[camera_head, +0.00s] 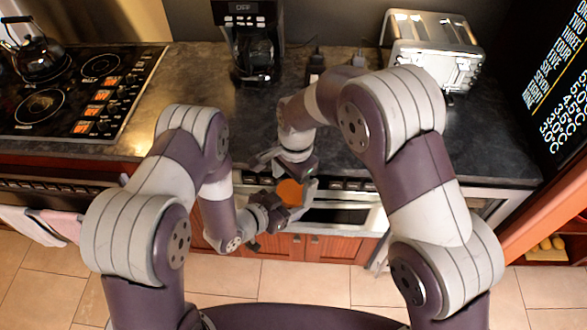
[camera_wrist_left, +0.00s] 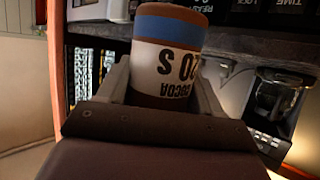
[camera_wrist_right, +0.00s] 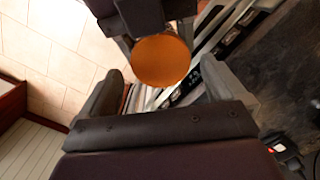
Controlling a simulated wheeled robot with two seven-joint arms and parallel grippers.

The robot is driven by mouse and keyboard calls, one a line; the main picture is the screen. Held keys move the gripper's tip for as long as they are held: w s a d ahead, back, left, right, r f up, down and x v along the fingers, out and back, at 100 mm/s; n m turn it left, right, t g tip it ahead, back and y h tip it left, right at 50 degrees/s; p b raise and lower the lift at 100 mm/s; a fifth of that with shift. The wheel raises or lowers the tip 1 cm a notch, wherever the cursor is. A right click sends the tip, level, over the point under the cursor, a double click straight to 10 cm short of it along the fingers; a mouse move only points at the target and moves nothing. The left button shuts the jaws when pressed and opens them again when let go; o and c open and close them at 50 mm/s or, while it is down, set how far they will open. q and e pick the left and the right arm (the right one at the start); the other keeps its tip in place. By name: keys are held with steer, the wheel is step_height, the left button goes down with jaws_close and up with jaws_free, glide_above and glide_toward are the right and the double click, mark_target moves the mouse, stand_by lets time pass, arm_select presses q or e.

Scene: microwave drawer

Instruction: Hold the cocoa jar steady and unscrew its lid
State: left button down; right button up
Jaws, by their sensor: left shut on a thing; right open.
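The cocoa jar (camera_wrist_left: 165,65) is a cylinder with a white label, a blue band and dark brown parts. It sits between the fingers of my left gripper (camera_wrist_left: 160,85), which is shut on it. In the head view its orange-brown round lid (camera_head: 289,192) faces up, with my left gripper (camera_head: 285,208) around the jar in front of the counter edge. The lid also shows in the right wrist view (camera_wrist_right: 161,60). My right gripper (camera_wrist_right: 178,88) is open, with the lid ahead of and between its fingers, apparently not touching it. Most of the jar's body is hidden in the head view.
The counter (camera_head: 340,110) lies behind, with a coffee maker (camera_head: 256,45) and a toaster (camera_head: 432,48) on it. A stove (camera_head: 80,90) with a kettle (camera_head: 38,55) is at left. An open drawer front (camera_head: 345,215) is below the jar's right side.

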step_height(320, 180, down, 2)
steer(key=shift+f, duration=0.1)
steer(key=shift+s, duration=0.1)
steer(key=c, duration=0.9)
steer(key=o, duration=1)
steer(key=shift+c, duration=0.2)
